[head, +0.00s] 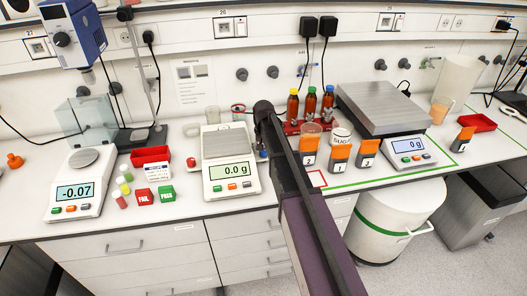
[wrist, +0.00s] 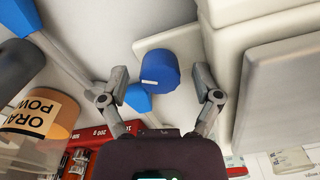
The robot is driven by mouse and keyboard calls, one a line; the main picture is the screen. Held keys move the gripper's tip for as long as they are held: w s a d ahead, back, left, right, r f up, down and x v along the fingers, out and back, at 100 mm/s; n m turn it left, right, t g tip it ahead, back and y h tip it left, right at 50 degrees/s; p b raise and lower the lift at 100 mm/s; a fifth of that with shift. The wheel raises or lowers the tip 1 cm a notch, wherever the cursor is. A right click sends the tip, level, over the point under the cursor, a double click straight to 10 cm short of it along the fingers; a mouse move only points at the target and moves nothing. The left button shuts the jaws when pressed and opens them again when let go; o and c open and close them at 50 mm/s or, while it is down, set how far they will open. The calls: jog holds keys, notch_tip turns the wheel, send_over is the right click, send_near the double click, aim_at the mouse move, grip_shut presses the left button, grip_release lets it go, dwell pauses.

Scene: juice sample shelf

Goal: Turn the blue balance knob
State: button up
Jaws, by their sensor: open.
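The blue knob (wrist: 158,72) has a short white mark and shows in the wrist view, beside the pale side of an instrument (wrist: 215,85). My gripper (wrist: 161,88) is open, with one finger to the left and one to the right of the knob and a visible gap on both sides. I cannot tell whether the fingertips reach down to the knob's depth. In the head view my dark arm reaches to the right side of the middle balance (head: 230,182), which reads 0.0 g. The fingers are hidden by the arm there.
Capped bottles (head: 310,106) stand right of my arm, near a large balance (head: 385,107). Another balance (head: 74,190) stands left.

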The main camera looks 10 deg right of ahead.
jog(key=n, duration=0.5)
jog(key=shift+n, duration=0.4)
jog(key=n, duration=0.5)
jog(key=shift+n, duration=0.3)
notch_tip(320, 180, up, 14)
jog(key=p, duration=1.4)
jog(key=s+f+m+b, duration=0.4)
jog(key=s+f+b, duration=0.3)
jog(key=s, duration=0.6)
jog(key=s+f+m+b, duration=0.4)
jog(key=s+f+b, duration=0.3)
jog(key=s, duration=0.6)
jog(key=shift+s+f, duration=0.15)
